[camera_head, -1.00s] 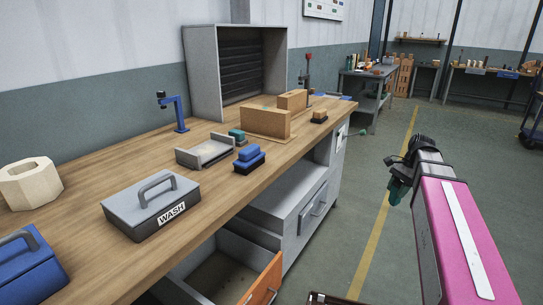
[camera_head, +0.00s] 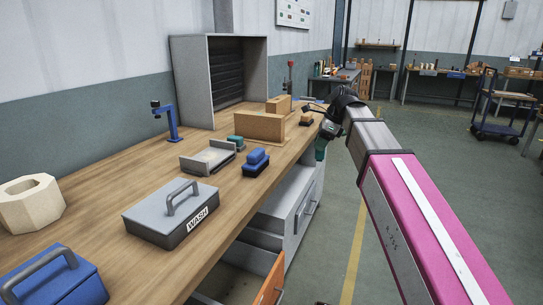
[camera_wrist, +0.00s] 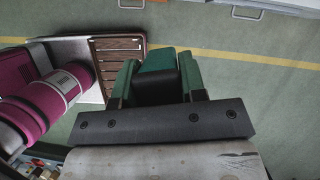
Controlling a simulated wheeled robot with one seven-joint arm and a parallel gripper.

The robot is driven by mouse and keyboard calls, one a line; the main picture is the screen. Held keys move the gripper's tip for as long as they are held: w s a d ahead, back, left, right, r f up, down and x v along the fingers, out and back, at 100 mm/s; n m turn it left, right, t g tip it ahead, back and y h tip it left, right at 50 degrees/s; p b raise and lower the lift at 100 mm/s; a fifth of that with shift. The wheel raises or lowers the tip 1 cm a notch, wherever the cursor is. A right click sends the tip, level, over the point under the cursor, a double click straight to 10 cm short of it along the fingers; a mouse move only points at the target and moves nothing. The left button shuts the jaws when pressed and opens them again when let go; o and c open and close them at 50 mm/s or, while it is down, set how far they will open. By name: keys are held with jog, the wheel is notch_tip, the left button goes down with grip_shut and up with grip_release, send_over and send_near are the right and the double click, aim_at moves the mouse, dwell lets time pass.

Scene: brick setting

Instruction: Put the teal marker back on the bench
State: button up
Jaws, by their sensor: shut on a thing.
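My gripper (camera_wrist: 158,78) has green fingers and is shut on the teal marker (camera_wrist: 157,60) in the wrist view. Only the marker's teal upper part and a dark part below it show between the fingers. Green floor lies behind it. In the head view my gripper (camera_head: 321,146) hangs just off the bench's right edge, toward its far end, and the marker cannot be told apart from the fingers there. The wooden bench (camera_head: 118,170) runs along the wall at left.
On the bench are a grey WASH box (camera_head: 171,222), blue box (camera_head: 62,284), cream hexagonal block (camera_head: 31,208), blue block (camera_head: 256,163), grey tray (camera_head: 208,158), brown blocks (camera_head: 259,127), blue stand (camera_head: 172,122) and grey cabinet (camera_head: 192,85). An orange-fronted drawer (camera_head: 271,283) stands open below.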

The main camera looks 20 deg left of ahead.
jog(key=s+a+r+m+t, duration=0.1)
jog(key=s+a+r, duration=0.35)
jog(key=a, duration=0.25)
jog(key=s+a+r+m, duration=0.2)
jog(key=s+a+r, duration=0.1)
jog(key=a+r, duration=0.3)
jog(key=shift+w+a+f, duration=1.1)
jog(key=shift+w+f, duration=0.7)
jog(key=shift+f, duration=0.25)
jog(key=shift+w+a+f, duration=1.05)
jog(key=shift+w+f, duration=0.75)
jog(key=shift+f, duration=0.25)
jog(key=shift+w+a+f, duration=1.1)
jog(key=shift+w+f, duration=0.7)
jog(key=shift+f, duration=0.25)
jog(key=shift+f, duration=0.15)
jog(key=o, duration=0.8)
jog(key=shift+c, duration=0.2)
